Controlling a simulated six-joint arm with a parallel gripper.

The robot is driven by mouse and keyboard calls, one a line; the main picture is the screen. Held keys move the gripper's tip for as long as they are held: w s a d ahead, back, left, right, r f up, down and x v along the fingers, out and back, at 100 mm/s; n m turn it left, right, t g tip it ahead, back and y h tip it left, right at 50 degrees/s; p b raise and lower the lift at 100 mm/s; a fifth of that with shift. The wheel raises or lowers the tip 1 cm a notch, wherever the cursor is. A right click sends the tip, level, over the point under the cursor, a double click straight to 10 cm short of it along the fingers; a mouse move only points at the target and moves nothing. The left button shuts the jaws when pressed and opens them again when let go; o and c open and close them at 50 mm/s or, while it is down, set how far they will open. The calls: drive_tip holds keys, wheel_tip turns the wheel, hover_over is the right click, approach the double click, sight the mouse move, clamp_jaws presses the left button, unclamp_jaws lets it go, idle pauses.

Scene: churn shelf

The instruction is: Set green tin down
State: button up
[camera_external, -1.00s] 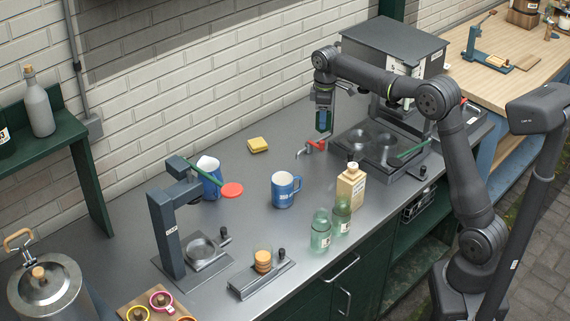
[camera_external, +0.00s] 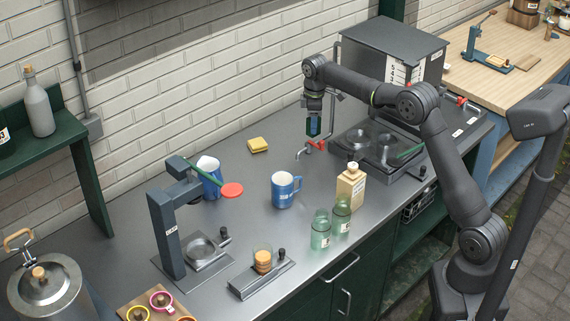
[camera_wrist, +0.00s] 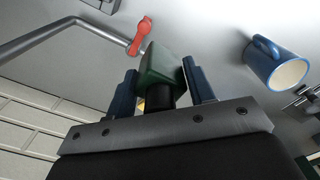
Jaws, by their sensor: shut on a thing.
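The green tin shows between the blue fingers in the wrist view (camera_wrist: 160,68) as a dark green block. My gripper (camera_external: 313,122) is shut on it, with one finger on each side; it also shows in the wrist view (camera_wrist: 163,82). In the external view the tin is small and mostly covered by the fingers. It hangs above the grey counter (camera_external: 245,185), behind the blue mug and close to the red-handled tap (camera_external: 313,146). The gap beneath the tin is hard to judge.
A blue mug (camera_external: 284,190) stands in front of the gripper, with a cream bottle (camera_external: 350,187) and two green glasses (camera_external: 320,230) to its right. A yellow sponge (camera_external: 257,145) lies to the left. Bare counter lies between sponge and mug.

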drive_tip(key=s+a+f, duration=0.1)
drive_tip(key=a+f, duration=0.1)
drive_tip(key=a, duration=0.1)
drive_tip(key=s+a+f, duration=0.1)
drive_tip(key=a+f, duration=0.2)
drive_tip(key=a, duration=0.1)
drive_tip(key=s+a+f, duration=0.1)
drive_tip(key=a+f, duration=0.1)
drive_tip(key=a, duration=0.2)
drive_tip(key=shift+a+f, duration=0.15)
drive_tip(key=shift+f, duration=2.2)
drive_tip(key=o, duration=1)
drive_tip(key=shift+f, duration=0.15)
wheel_tip(320, 180, up, 12)
drive_tip(key=shift+r, duration=0.2)
